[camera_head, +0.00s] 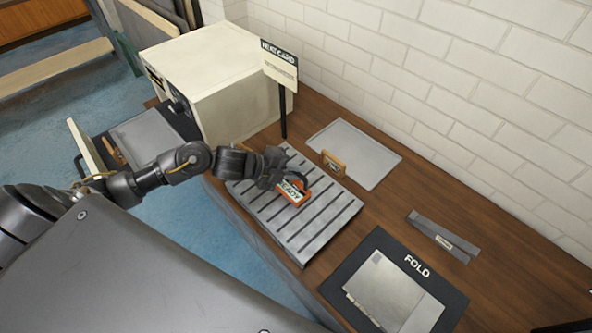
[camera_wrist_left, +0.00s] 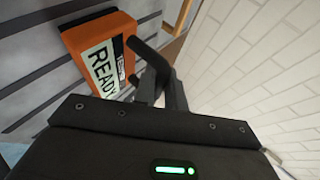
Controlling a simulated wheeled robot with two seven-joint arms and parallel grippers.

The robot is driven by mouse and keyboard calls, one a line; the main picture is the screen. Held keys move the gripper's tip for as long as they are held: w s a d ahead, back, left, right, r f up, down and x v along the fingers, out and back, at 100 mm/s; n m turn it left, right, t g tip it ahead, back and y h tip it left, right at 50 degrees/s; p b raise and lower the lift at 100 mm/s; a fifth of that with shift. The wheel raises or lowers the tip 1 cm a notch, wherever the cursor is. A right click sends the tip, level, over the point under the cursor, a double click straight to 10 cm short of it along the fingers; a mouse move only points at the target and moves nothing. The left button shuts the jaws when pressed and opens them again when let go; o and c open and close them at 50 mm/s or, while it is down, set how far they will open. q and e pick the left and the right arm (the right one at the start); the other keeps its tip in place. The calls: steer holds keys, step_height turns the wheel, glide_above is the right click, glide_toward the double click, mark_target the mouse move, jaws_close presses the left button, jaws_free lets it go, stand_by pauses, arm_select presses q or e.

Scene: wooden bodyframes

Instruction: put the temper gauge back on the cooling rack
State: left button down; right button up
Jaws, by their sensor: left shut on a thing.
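The temper gauge (camera_head: 290,193) is a small orange block with a pale label reading READY. It is at the grey slatted cooling rack (camera_head: 325,225), over its slats; I cannot tell for sure whether it touches them. My left gripper (camera_head: 297,182) is shut on the gauge from above, with a dark finger across its far side. In the left wrist view the orange gauge (camera_wrist_left: 88,40) shows beside the dark fingers (camera_wrist_left: 148,68), with the slats behind it. My right gripper is not in view.
A cream oven-like box (camera_head: 225,85) with an open front door stands at the left. A dark sign post (camera_head: 283,110) rises behind the rack. A grey tray (camera_head: 375,160), a small wooden block (camera_head: 332,163), a grey strip (camera_head: 445,237) and a FOLD board (camera_head: 450,292) lie on the bench.

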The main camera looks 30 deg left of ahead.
arm_select(q)
steer(key=c, duration=1.5)
jaws_free()
steer(key=shift+o, duration=0.2)
steer(key=b+v, duration=0.2)
steer(key=v, duration=1)
